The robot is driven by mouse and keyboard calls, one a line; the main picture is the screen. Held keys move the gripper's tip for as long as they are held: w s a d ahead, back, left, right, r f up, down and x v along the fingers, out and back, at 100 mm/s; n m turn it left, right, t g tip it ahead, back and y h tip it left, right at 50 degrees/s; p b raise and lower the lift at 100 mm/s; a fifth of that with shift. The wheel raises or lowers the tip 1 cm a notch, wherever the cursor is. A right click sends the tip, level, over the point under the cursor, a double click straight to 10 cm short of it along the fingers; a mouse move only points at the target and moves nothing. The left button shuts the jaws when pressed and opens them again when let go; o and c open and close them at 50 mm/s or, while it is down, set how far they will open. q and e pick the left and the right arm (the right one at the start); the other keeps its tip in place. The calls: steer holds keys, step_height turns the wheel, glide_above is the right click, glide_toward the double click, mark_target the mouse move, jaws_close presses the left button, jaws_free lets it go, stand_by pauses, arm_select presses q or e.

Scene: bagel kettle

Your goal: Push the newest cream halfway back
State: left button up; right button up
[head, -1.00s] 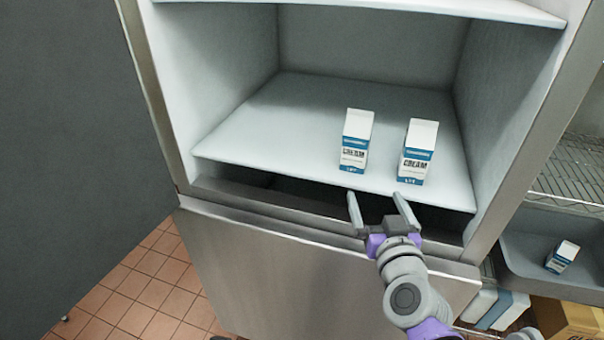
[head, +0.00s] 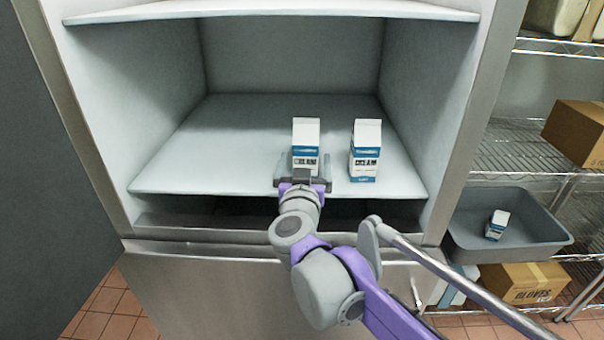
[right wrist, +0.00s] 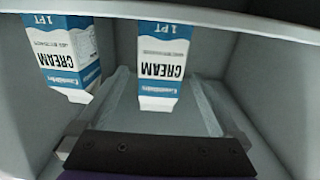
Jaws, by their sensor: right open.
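Two white and blue cream cartons stand upright on the fridge shelf (head: 200,150). The left carton (head: 306,135) has its lower front partly hidden by my right gripper. The right carton (head: 366,150) stands beside it with a gap between. My right gripper (head: 303,168) is open at the shelf's front, its fingers on either side of the left carton's lower part. In the right wrist view, which is upside down, that carton (right wrist: 160,62) shows between the fingertips and the other carton (right wrist: 62,50) is at the left. I cannot tell whether the gripper touches the carton. My left gripper is not in view.
An upper shelf (head: 270,8) spans the fridge above. The shelf behind and left of the cartons is clear. A grey bin (head: 540,240) on the wire rack at right holds another small carton (head: 497,224). Cardboard boxes (head: 522,283) sit on the rack.

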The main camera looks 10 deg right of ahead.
mark_target(305, 158)
steer(key=shift+x, duration=2.35)
jaws_close()
jaws_free()
